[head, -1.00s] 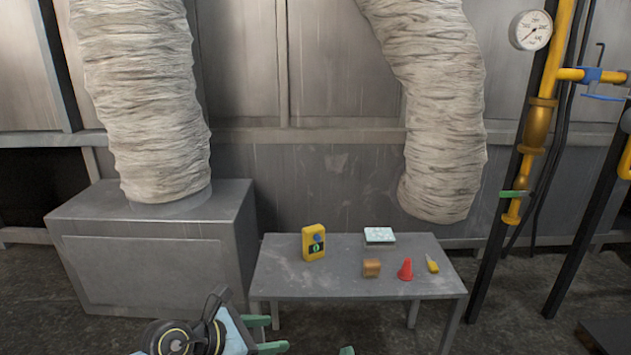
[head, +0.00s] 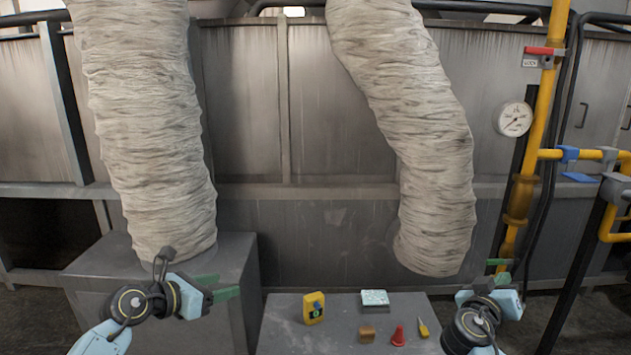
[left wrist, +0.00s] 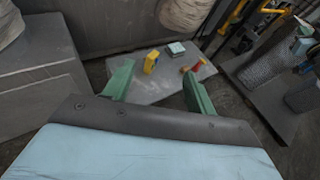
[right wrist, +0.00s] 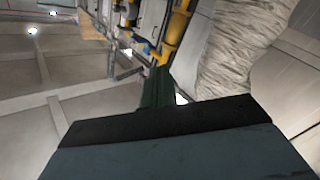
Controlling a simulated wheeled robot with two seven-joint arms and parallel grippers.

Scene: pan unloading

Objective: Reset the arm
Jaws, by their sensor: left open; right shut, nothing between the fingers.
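My left gripper (head: 228,287) is raised at the left in the head view, in front of the grey box. Its green fingers are apart with nothing between them, as the left wrist view (left wrist: 158,90) also shows. My right gripper (head: 499,270) is raised at the right in the head view, to the right of the table. Its green fingers are together and empty in the right wrist view (right wrist: 158,86). Neither gripper touches anything.
A low grey table (head: 285,335) holds a yellow device (head: 313,309), a white-topped box (head: 375,298), a brown block (head: 367,334), a red cone (head: 398,337) and a yellow-handled tool (head: 423,328). Wrapped ducts (head: 150,130) hang behind. A yellow pipe (head: 535,130) stands at the right.

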